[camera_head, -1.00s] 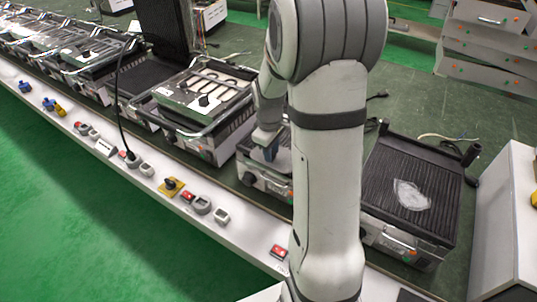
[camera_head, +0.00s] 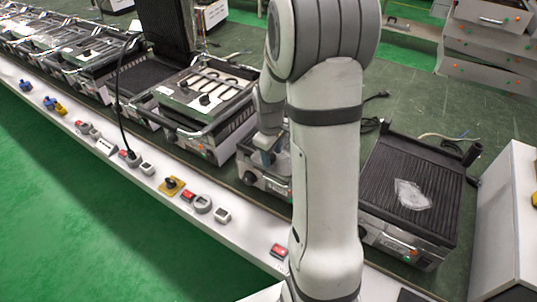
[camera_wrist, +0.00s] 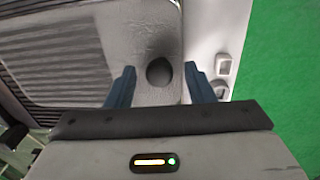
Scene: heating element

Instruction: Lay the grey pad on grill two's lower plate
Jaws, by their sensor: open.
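In the head view my gripper (camera_head: 266,150) is small, above a grill (camera_head: 262,178) mostly hidden behind my arm. I cannot tell there which grill is grill two, and the pad does not show clearly.
At right a grill with a bare ridged plate (camera_head: 385,175) bears a whitish crumpled patch (camera_head: 411,195). A closed grill (camera_head: 200,95) stands left of my gripper. Sockets and switches (camera_head: 202,204) line the white front ledge. A white cabinet (camera_head: 505,215) stands far right.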

